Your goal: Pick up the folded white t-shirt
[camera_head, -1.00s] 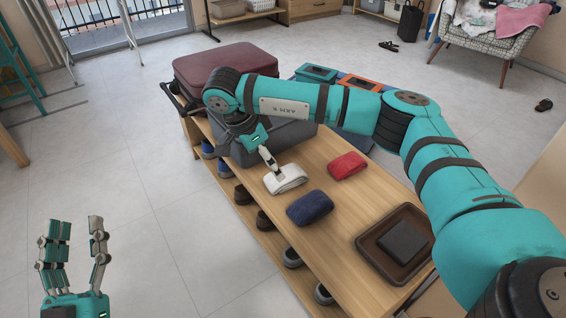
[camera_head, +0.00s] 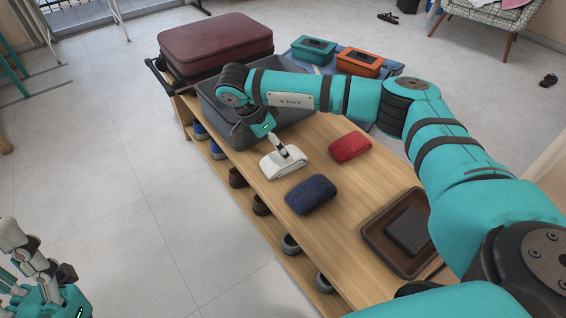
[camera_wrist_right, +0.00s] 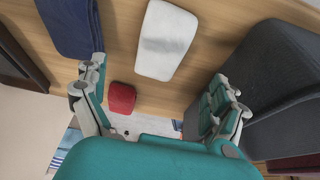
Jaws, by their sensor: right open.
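The folded white t-shirt (camera_head: 275,167) lies on the wooden bench, between the grey bin and the blue folded item. My right gripper (camera_head: 281,149) is right over its far edge in the head view; I cannot tell there whether it touches. In the right wrist view the right gripper (camera_wrist_right: 157,88) is open, its fingers wide apart. The white t-shirt (camera_wrist_right: 166,38) lies beyond the fingertips, in the gap between them, with nothing held. My left gripper (camera_head: 38,265) is at the lower left of the head view, away from the bench and partly cut off.
On the bench (camera_head: 265,190) are a blue folded item (camera_head: 311,194), a red one (camera_head: 350,147) and a brown tray (camera_head: 375,245). A grey bin (camera_head: 210,97) and a maroon suitcase (camera_head: 215,42) stand behind. Shoes sit underneath. The floor (camera_head: 110,200) at left is clear.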

